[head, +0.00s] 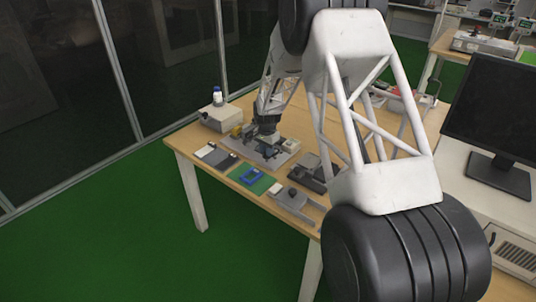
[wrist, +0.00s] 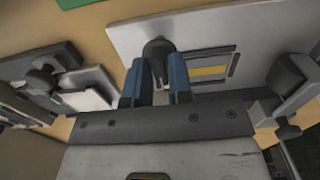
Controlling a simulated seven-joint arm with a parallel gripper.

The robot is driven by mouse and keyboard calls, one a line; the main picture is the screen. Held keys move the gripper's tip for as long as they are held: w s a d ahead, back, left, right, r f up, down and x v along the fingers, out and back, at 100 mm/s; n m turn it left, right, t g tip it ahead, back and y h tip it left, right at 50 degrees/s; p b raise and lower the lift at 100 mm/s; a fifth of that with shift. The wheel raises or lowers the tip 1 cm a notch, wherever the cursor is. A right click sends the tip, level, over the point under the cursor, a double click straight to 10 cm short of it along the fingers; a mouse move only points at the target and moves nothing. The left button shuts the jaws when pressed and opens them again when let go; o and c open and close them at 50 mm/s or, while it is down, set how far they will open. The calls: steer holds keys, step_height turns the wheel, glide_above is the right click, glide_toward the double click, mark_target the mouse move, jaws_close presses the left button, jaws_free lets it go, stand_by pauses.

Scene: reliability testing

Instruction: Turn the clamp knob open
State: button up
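In the wrist view, my gripper (wrist: 157,76) has two blue fingers a small gap apart. A dark knob (wrist: 158,47) on a grey plate (wrist: 195,28) shows at and between the fingertips. I cannot tell whether the fingers touch or grip it. In the head view, my gripper (head: 267,151) is low over the grey plate on the table, and the knob there is too small to make out. At the left of the wrist view, a separate grey fixture (wrist: 92,97) carries another dark knob (wrist: 43,80). I cannot tell which knob is the clamp's.
A yellow strip (wrist: 208,72) in a dark frame lies on the plate right of the fingers. A grey bracket (wrist: 292,88) stands close on the right. On the table, a green mat with a blue frame (head: 251,176) and a white box with a bottle (head: 217,97) sit nearby.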

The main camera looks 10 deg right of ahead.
jaws_close()
